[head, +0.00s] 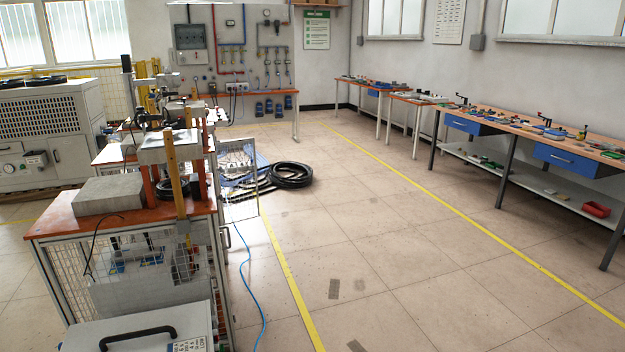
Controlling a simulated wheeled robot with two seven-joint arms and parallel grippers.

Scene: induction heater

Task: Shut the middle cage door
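A metal-framed mesh cage door (238,180) stands open in the head view. It juts out to the right from the row of orange-topped benches, over the floor. It looks like the middle door, but I cannot be sure. The near bench (130,222) has mesh cage panels (75,275) below its orange top. A dark handle (226,238) shows on its right side. The latch and hinge of the open door are too small to make out. Neither of my grippers is in view.
Black coiled hoses (290,176) lie on the floor behind the open door. A blue cable (246,285) runs along the floor beside the near bench. A grey case (140,335) stands at the bottom left. The floor (350,225) to the right is clear up to the workbenches (530,135).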

